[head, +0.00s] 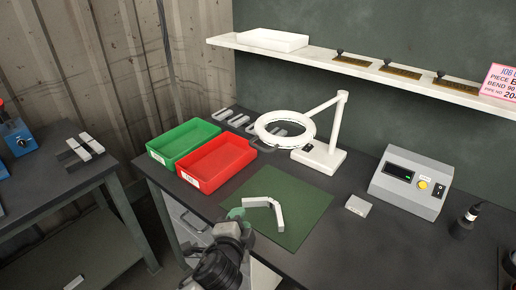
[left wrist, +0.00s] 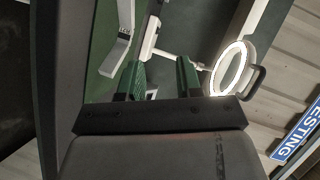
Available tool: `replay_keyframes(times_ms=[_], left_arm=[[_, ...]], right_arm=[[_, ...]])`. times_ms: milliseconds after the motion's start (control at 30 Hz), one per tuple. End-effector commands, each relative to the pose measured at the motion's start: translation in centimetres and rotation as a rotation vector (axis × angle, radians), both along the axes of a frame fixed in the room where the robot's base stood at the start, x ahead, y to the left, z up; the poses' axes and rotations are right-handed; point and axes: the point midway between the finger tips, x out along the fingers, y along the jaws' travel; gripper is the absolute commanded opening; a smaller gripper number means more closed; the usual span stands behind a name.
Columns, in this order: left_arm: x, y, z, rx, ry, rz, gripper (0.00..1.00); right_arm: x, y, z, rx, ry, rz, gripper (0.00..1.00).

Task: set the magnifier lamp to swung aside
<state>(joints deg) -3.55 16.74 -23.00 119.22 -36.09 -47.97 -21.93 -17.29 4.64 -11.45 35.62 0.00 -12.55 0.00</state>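The magnifier lamp (head: 290,114) stands at the back of the dark bench, with a white base, an upright post and an arm reaching left to a lit ring. The ring hangs over the bench beside the red bin and near the green mat's back edge. In the left wrist view the glowing lamp ring (left wrist: 217,78) shows right of the fingers, with a dark loop handle (left wrist: 257,83) on its side. My left gripper (head: 237,213) is at the mat's front left, apart from the lamp. Its green fingers (left wrist: 159,78) are spread with nothing held. My right gripper is not seen.
A pale bent piece (head: 264,202) lies on the green mat (head: 305,210). A red bin (head: 216,183) and a green bin (head: 170,147) stand at left. A control box (head: 411,182) and small grey block (head: 358,205) are at right. A shelf (head: 350,68) runs above.

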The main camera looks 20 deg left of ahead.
Motion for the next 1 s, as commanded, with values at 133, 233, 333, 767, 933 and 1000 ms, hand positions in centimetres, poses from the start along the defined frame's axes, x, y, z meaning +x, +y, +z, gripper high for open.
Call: replay_keyframes(times_ms=[133, 233, 333, 767, 933, 1000], left_arm=[[0.6, -1.2, 8.4, 0.173, -0.214, -0.056, 0.35], [0.3, -1.9, 12.2, 0.263, -0.321, -0.073, 0.35], [0.2, -2.2, 13.8, 0.304, -0.366, -0.078, 0.35], [7.0, -1.8, 15.2, 0.308, -0.368, -0.077, 0.35], [9.4, -1.7, 15.4, 0.306, -0.367, -0.077, 0.35], [10.1, -1.7, 15.4, 0.305, -0.367, -0.077, 0.35]], right_arm=[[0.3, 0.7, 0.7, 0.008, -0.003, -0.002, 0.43], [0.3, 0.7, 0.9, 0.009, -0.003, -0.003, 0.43], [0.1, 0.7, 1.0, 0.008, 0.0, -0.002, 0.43], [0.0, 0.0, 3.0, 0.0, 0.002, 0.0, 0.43], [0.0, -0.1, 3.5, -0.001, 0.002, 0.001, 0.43], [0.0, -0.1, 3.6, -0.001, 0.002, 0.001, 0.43]])
